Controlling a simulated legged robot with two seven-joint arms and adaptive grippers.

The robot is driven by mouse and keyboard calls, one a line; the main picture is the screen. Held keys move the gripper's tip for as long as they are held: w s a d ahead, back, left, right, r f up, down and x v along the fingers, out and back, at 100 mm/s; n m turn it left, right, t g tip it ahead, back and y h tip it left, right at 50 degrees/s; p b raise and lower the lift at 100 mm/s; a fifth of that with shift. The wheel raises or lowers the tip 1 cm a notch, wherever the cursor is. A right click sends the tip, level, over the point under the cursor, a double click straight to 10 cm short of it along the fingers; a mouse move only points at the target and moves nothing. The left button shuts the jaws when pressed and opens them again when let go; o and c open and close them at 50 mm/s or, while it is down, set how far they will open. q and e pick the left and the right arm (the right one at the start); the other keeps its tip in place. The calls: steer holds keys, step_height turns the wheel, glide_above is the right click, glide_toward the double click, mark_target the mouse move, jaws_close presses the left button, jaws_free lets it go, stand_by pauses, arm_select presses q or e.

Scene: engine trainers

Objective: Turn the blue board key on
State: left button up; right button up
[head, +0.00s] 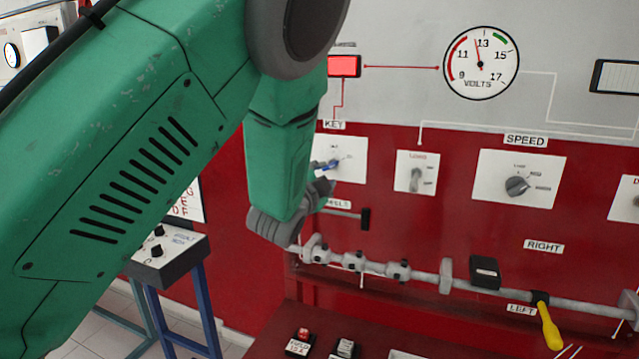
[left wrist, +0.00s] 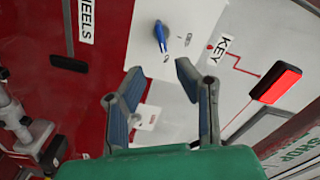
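The blue key (head: 328,165) sits in a white panel (head: 350,150) under a "KEY" label on the board. In the left wrist view the blue key (left wrist: 161,37) stands out from the white panel, beyond the fingertips and roughly in line with the gap between them. My left gripper (head: 319,190) is just below the key in the head view, which hides part of the panel. In the left wrist view my left gripper (left wrist: 159,72) has its two fingers spread, with nothing between them. The fingers look apart from the key. My right gripper is not in view.
A red indicator (head: 344,66) is above the key, and a volt gauge (head: 480,63) is to its right. Other knobs (head: 517,186) are to the right. A grey horizontal shaft (head: 400,270) and a yellow-handled lever (head: 548,322) lie below. My green arm covers the left side.

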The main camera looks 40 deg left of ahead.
arm_select(q)
steer(key=v, duration=0.3)
steer(key=shift+s+d, duration=0.15)
steer(key=shift+s, duration=0.25)
